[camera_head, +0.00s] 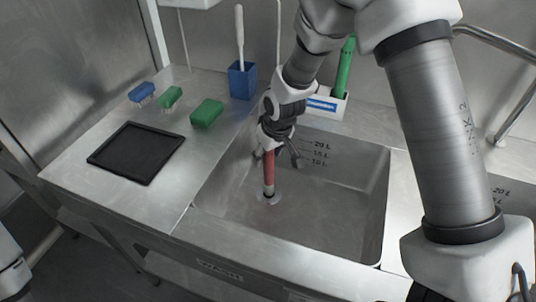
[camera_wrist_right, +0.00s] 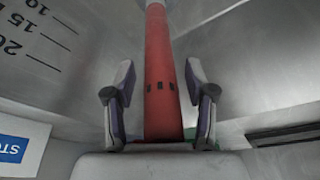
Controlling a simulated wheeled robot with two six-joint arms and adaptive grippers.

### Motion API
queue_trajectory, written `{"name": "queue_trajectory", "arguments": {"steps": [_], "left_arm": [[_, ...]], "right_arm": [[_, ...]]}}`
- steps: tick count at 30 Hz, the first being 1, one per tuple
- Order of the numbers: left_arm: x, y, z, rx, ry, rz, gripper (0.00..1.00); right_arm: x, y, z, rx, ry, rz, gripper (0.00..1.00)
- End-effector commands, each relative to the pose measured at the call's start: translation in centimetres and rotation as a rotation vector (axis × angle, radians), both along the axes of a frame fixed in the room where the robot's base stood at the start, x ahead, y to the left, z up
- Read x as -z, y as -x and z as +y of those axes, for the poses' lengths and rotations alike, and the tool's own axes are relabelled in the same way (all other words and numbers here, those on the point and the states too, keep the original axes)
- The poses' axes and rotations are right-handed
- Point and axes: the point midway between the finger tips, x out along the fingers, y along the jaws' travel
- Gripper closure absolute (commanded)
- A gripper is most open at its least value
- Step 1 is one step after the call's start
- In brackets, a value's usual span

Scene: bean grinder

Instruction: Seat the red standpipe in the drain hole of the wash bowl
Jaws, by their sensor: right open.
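The red standpipe (camera_head: 268,172) stands upright in the wash bowl (camera_head: 330,210), its lower end at the drain hole (camera_head: 268,199) in the bowl's floor. From this angle I cannot tell how deep the lower end sits. My right gripper (camera_head: 278,158) is above the bowl at the pipe's upper part, fingers apart. In the right wrist view the pipe (camera_wrist_right: 162,75) runs between the two open fingers (camera_wrist_right: 160,108), with a gap on each side. My left gripper is not in view; an arm part of mine shows at the lower left edge.
Left of the bowl are a black tray (camera_head: 137,152), a blue brush (camera_head: 141,92), a green brush (camera_head: 170,97), and a green block (camera_head: 207,113). A blue holder (camera_head: 242,80) and a white caddy (camera_head: 325,106) stand behind. The bowl's right side is free.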

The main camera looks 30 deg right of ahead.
Motion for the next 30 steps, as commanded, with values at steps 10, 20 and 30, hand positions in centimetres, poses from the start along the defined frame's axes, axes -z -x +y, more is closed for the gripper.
{"name": "queue_trajectory", "arguments": {"steps": [10,20,30], "left_arm": [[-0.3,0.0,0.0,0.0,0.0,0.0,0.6],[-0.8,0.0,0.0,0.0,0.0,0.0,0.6],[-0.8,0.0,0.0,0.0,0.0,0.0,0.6]], "right_arm": [[-5.6,2.0,-0.2,0.0,-0.001,0.008,0.45],[-10.9,3.5,-0.4,-0.001,-0.001,0.008,0.45],[-11.1,3.5,-0.4,0.0,0.0,0.008,0.45]]}}
